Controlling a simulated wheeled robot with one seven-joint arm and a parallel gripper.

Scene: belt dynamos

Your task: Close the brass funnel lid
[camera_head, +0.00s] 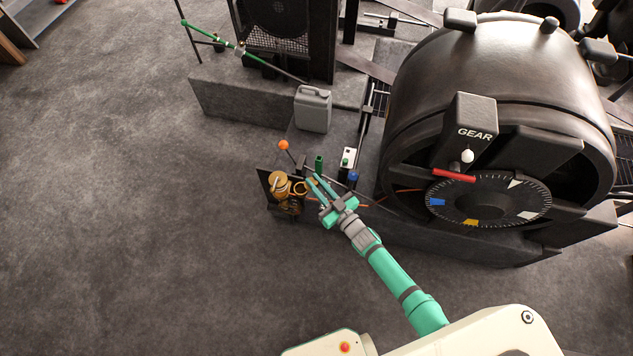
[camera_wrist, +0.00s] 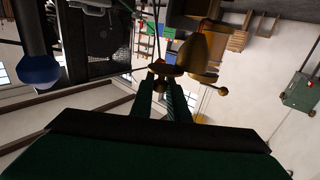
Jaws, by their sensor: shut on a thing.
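The brass funnel (camera_head: 278,184) stands at the left end of the machine's base in the head view, with a small brass ring (camera_head: 300,188) on its right. My gripper (camera_head: 310,181) reaches in from the right, its fingers beside these parts. In the wrist view the rounded brass body (camera_wrist: 197,55) rises beyond the fingers, with a brass knob (camera_wrist: 222,90) at lower right. The fingertips (camera_wrist: 167,82) are shut on a thin brownish brass edge (camera_wrist: 165,70), seemingly the lid. The fingers partly hide it, and I cannot tell the lid's exact angle.
An orange-knobbed lever (camera_head: 283,145), a green cylinder (camera_head: 319,164) and a blue knob (camera_head: 353,177) stand close around the gripper. A grey canister (camera_head: 313,108) is behind. The big drum (camera_head: 485,85) blocks the right. The floor at left (camera_head: 110,200) is clear.

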